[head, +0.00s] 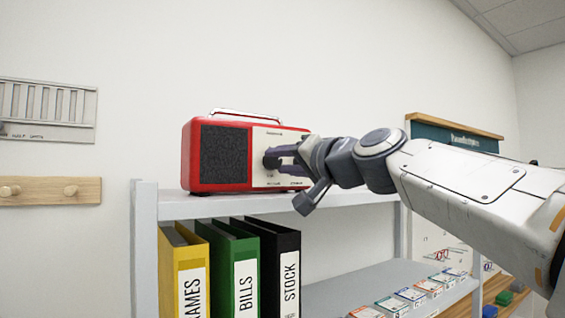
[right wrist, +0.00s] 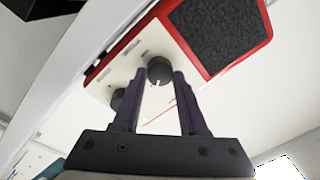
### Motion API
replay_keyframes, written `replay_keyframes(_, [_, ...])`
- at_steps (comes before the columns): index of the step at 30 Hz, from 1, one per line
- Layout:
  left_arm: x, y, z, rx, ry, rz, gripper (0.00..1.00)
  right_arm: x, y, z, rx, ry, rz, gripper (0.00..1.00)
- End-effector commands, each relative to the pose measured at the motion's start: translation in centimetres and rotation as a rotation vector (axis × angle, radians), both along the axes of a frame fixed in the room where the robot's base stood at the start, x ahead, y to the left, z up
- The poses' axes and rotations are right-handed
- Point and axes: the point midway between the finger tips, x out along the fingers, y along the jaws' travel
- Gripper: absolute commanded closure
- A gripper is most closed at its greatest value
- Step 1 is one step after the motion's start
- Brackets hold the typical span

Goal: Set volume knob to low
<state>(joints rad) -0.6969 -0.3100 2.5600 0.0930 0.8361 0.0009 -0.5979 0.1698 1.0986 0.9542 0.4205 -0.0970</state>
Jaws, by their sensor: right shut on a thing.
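A red radio (head: 187,158) with a black speaker grille and a cream front panel stands upright on the top shelf. My right gripper (head: 272,160) is at the panel, its fingers mostly hiding the controls in the head view. In the right wrist view, a round dark knob (right wrist: 160,69) with a small white mark lies between the fingertips of my right gripper (right wrist: 158,73), which is shut on it. A second dark knob (right wrist: 117,99) is beside it, partly behind a finger. The panel lettering is too small to read. My left gripper is not in view.
The radio stands on a grey shelf unit (head: 146,245). Yellow (head: 190,257), green (head: 222,262) and black (head: 268,245) binders stand below. Several small cards lie on the lower shelf at right. A wooden peg rail (head: 50,191) is on the left wall.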

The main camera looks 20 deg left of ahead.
Motion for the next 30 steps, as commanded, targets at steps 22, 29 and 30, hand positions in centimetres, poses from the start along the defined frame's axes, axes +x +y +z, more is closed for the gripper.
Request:
replay_keyframes(22, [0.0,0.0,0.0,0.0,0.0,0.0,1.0,-0.06,0.04,-0.08,0.066,0.087,0.002,1.0])
replay_keyframes(29, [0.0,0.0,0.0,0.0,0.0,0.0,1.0,-0.05,0.04,-0.08,0.066,0.087,0.001,0.28])
replay_keyframes(30, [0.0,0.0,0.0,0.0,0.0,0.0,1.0,-0.05,0.04,-0.06,0.066,0.087,0.001,0.28])
